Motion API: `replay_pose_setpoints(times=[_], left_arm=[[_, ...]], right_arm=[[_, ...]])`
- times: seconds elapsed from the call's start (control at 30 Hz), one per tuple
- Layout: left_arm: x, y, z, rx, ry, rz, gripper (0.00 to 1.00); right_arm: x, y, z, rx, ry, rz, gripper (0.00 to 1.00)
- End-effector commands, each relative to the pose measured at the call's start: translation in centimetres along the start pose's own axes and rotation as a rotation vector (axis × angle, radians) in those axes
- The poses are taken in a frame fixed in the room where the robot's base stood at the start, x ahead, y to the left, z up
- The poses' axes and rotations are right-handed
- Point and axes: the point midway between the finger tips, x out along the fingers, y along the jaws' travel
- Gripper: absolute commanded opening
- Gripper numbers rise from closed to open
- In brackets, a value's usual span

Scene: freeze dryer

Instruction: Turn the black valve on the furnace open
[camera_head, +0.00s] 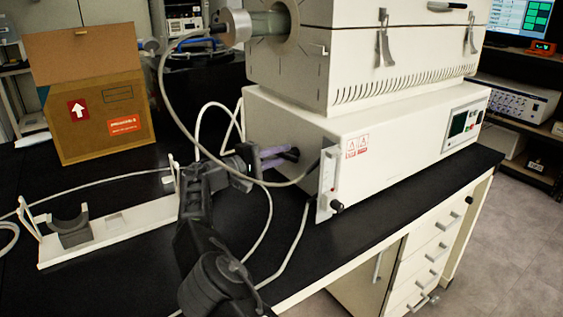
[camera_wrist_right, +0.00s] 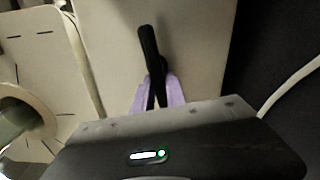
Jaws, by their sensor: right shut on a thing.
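The white furnace (camera_head: 390,60) stands on a white base unit (camera_head: 400,140) on the black bench. The black valve (camera_wrist_right: 149,50) is a long narrow lever on the pale side panel in the right wrist view. In the head view only a dark bit of it (camera_head: 293,153) shows at the unit's left side. My right gripper (camera_head: 279,157) reaches that side, its purple fingers on either side of the lever. In the right wrist view the fingers (camera_wrist_right: 158,88) are shut on the lever's lower part; its upper part sticks out beyond them. My left gripper is not in view.
A grey hose (camera_head: 163,85) loops from the furnace tube end past my right arm. A white stand with a dark cradle (camera_head: 70,232) lies on the bench at left, before a cardboard box (camera_head: 95,100). A flowmeter panel with a black knob (camera_head: 336,205) is close right of the gripper.

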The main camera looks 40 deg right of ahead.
Motion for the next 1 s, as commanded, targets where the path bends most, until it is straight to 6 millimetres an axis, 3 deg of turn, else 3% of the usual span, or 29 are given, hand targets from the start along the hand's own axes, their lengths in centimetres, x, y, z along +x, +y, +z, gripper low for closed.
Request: replay_pose_setpoints(times=[0.3, 0.83, 0.87, 1.0], left_arm=[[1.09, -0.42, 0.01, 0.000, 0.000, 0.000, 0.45], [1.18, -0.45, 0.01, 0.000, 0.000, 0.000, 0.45], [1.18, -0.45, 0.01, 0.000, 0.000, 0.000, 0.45], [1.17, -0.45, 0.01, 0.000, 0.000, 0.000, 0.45]], right_arm=[[-0.02, 0.14, -0.02, 0.159, 0.001, -0.002, 0.00], [-0.01, 0.28, 0.02, 0.190, 0.000, -0.002, 0.00], [-0.01, 0.28, 0.02, 0.190, 0.000, -0.002, 0.18], [-0.01, 0.29, 0.02, 0.189, 0.000, -0.002, 0.29]])
